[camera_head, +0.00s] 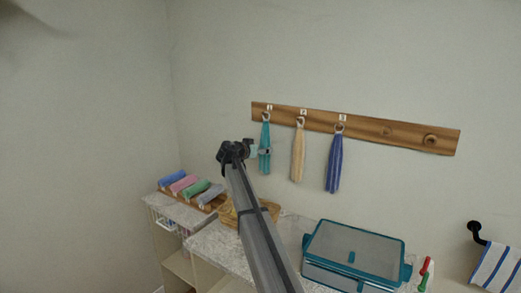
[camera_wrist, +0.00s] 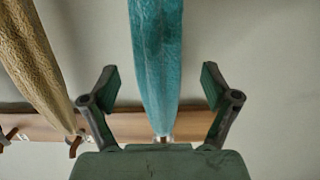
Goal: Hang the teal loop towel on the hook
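The teal loop towel (camera_head: 265,135) hangs straight down from the leftmost hook (camera_head: 268,110) on the wooden rail, with its ring at the hook. In the wrist view the teal towel (camera_wrist: 157,60) runs up the middle, its narrow loop end near the rail (camera_wrist: 60,130). My gripper (camera_head: 250,150) is at the left of the towel in the head view, very close to it. In the wrist view my gripper (camera_wrist: 158,88) has its fingers spread wide, one each side of the towel, with gaps to both. Whether the towel lies fully between the fingertips in depth, I cannot tell.
A beige towel (camera_head: 298,155) and a blue striped towel (camera_head: 334,163) hang to the right. Rolled towels (camera_head: 190,185), a basket (camera_head: 228,214) and a teal-rimmed bin (camera_head: 350,255) stand below. A striped towel (camera_head: 495,268) hangs at far right. The rail's right part is free.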

